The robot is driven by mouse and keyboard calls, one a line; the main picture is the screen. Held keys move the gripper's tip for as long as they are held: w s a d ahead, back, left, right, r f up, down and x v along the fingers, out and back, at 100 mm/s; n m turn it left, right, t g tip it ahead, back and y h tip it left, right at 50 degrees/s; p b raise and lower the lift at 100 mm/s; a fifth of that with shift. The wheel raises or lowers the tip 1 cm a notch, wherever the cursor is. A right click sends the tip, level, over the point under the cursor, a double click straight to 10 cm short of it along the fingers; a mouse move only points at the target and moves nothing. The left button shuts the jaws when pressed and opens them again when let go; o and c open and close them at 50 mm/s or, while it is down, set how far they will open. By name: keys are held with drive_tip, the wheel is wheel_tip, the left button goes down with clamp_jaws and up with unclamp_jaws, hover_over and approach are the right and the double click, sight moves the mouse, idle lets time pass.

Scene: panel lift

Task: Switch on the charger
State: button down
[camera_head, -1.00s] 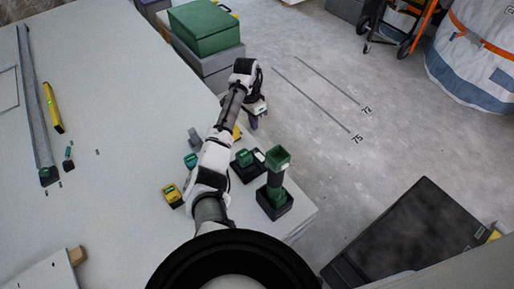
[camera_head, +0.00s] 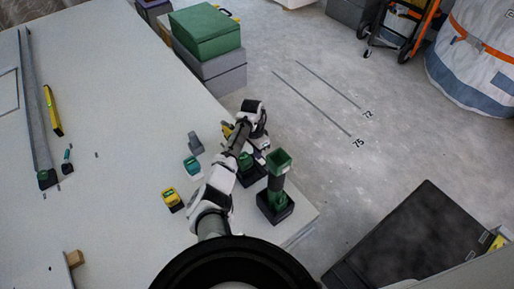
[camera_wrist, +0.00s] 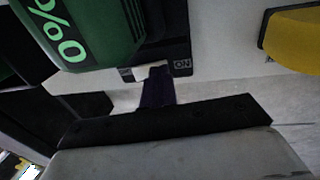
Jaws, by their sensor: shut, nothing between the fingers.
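The charger (camera_head: 246,182) is a black base on the table's right part, partly hidden under my arm in the head view. In the wrist view its black edge (camera_wrist: 165,56) carries a small "ON" label (camera_wrist: 182,67). A green battery (camera_wrist: 95,25) showing "0%" sits on it. My gripper (camera_wrist: 157,84) is shut and empty, its dark fingertips at the charger's edge beside the label and a small pale piece (camera_wrist: 127,73). I cannot tell whether they touch. In the head view my gripper (camera_head: 260,157) is low beside the charger, partly hidden.
A green upright tool (camera_head: 277,182) on a black foot stands just right of the charger. A yellow tape measure (camera_head: 172,199), a teal item (camera_head: 192,165) and a grey block (camera_head: 195,142) stand to the left. Green and grey boxes (camera_head: 205,30) are behind. The table's middle is clear.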

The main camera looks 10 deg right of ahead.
drive_tip(key=shift+f, duration=0.1)
drive_tip(key=shift+f, duration=0.2)
drive_tip(key=shift+s+r, duration=0.1)
drive_tip(key=shift+s, duration=0.05)
idle(0.4)
drive_tip(key=shift+s+d+r+p, duration=0.3)
drive_tip(key=shift+s+p, duration=0.25)
drive_tip(key=shift+p, duration=0.65)
wheel_tip(320, 180, up, 14)
drive_tip(key=w, duration=0.2)
drive_tip(key=shift+a+f+p, duration=0.25)
drive_tip(key=shift+a+p, duration=0.15)
drive_tip(key=shift+p, duration=0.05)
